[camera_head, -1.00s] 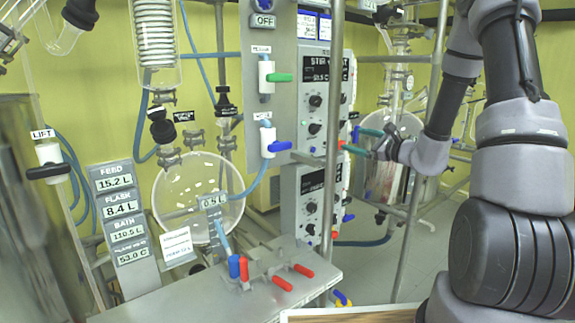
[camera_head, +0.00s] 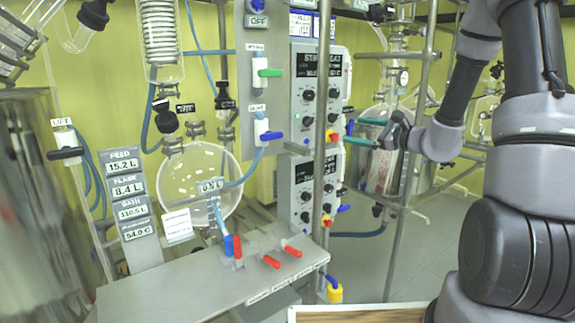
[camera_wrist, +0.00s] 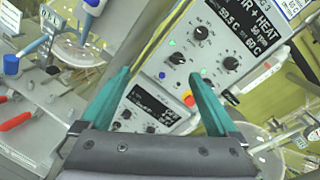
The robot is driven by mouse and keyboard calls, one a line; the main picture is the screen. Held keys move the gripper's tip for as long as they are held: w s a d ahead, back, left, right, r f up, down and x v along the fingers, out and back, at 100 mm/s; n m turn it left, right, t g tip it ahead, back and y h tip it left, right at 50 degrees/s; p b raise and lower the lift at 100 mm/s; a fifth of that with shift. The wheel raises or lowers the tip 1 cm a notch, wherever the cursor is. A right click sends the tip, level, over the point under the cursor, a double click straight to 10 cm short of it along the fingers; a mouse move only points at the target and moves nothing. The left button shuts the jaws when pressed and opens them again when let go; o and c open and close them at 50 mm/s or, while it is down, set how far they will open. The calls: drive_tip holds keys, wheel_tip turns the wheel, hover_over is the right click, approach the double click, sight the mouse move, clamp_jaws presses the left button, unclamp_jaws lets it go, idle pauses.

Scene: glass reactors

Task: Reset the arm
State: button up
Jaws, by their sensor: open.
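My gripper (camera_head: 350,131) is at the end of my raised arm, which comes in from the right in the head view. Its two teal fingers point left, near the right side of the grey control boxes. In the wrist view my gripper (camera_wrist: 160,75) is open, with its fingers spread apart and nothing between them. The stir and heat control box (camera_wrist: 235,45) fills the view beyond the fingertips; it also shows in the head view (camera_head: 321,85). Whether a fingertip touches a box cannot be told.
Metal posts (camera_head: 321,150) stand close to my gripper. A round glass flask (camera_head: 195,185) hangs at left above a grey bench (camera_head: 215,285) with red and blue handles. Another glass reactor (camera_head: 380,165) stands behind my gripper. Open floor (camera_head: 440,245) shows at lower right.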

drive_tip(key=s+a+r+n+g+h, duration=0.1)
drive_tip(key=s+a+r+n+g, duration=0.1)
drive_tip(key=s+a+n+g, duration=0.3)
drive_tip(key=s+r+n+g, duration=0.1)
drive_tip(key=s+r+n, duration=0.1)
drive_tip(key=s, duration=0.5)
drive_tip(key=s+a+r+n+g+h, duration=0.1)
drive_tip(key=s+a+r+n+g, duration=0.25)
drive_tip(key=s, duration=0.35)
drive_tip(key=s+d+r+n+t+h, duration=0.4)
drive_tip(key=s+d+h, duration=0.4)
drive_tip(key=s+d, duration=0.2)
drive_tip(key=shift+d+n, duration=0.85)
